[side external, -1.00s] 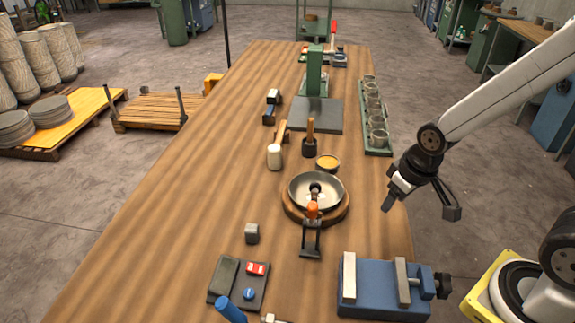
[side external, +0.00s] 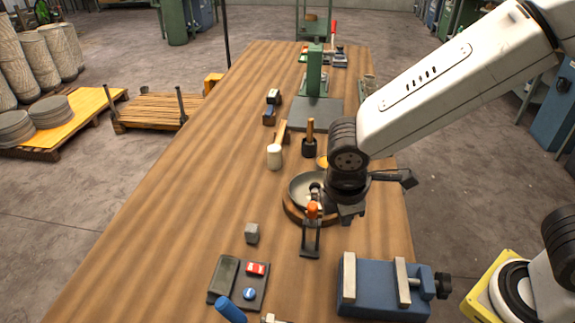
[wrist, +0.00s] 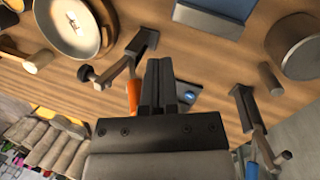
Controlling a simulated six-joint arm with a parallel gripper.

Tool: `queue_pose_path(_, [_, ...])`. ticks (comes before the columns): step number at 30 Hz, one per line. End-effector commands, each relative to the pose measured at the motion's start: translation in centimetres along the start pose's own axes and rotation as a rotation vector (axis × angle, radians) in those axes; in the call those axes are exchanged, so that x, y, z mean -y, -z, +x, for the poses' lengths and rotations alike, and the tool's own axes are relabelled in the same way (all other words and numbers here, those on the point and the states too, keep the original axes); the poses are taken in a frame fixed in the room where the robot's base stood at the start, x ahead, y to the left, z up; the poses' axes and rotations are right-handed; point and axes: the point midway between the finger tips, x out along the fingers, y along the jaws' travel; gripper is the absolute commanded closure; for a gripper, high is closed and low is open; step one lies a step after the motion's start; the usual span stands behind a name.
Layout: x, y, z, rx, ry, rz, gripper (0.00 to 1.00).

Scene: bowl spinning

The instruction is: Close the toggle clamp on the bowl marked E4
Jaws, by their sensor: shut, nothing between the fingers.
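The steel bowl (side external: 298,187) sits on a round wooden base (side external: 293,212), partly hidden by my arm. In the wrist view the bowl (wrist: 68,28) shows a pale patch inside; I cannot read a mark. The toggle clamp (side external: 311,240) stands at the bowl's near side, with its orange handle (side external: 312,210) standing up. The clamp (wrist: 140,45) and its orange handle (wrist: 131,97) also show in the wrist view. I cannot tell whether its tip presses on the bowl. My gripper (side external: 347,215) is shut and empty, right of the orange handle; its fingers (wrist: 158,72) look apart from it.
A blue vise (side external: 375,285) stands at the near right. A small grey block (side external: 252,233) and a button panel (side external: 240,283) lie left of the clamp. A blue handle (side external: 230,310) is at the near edge. A pale mallet (side external: 274,157) lies beyond.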

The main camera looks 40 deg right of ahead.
Motion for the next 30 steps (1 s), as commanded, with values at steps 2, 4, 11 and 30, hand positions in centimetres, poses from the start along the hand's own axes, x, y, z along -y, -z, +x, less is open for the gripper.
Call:
queue_pose_path(2, [0.8, 1.5, -0.9, 0.031, -0.031, -0.127, 1.00])
queue_pose_path(4, [1.4, 2.5, -1.6, 0.061, -0.057, -0.225, 1.00])
queue_pose_path(11, [3.4, 6.2, -4.4, 0.171, -0.169, -0.555, 1.00])
queue_pose_path(30, [6.6, 10.4, -8.3, 0.331, -0.340, -0.915, 1.00])
